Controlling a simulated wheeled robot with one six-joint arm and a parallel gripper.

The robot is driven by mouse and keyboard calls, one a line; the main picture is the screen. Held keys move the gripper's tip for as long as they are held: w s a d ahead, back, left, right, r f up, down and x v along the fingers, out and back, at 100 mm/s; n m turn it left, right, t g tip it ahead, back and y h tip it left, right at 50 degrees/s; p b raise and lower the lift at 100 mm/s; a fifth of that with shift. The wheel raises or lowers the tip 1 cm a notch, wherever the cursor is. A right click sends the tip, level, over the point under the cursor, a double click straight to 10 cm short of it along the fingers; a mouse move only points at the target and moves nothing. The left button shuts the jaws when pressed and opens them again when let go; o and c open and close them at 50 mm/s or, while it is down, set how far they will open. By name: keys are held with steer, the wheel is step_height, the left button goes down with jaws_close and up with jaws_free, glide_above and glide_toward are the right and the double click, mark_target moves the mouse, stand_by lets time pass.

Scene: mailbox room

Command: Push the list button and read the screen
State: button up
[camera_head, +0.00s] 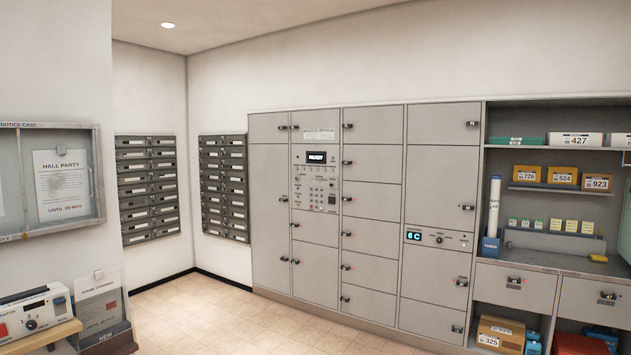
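A control panel (316,189) is set into the grey locker wall (373,153) across the room. Its small dark screen (317,157) sits near the top and seems to read "READY". Below the screen are a keypad and several small buttons, too small to read, so I cannot tell which is the list button. A second small display (413,236) on the right part of the lockers glows blue and seems to read "6C". My gripper is not in view.
Tiled floor (215,310) lies open before the lockers. Shelves with numbered parcels (575,139) stand at right. A notice case (62,180) hangs at left above a device (35,315) with a dial. Mailbox banks (148,188) flank the corner.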

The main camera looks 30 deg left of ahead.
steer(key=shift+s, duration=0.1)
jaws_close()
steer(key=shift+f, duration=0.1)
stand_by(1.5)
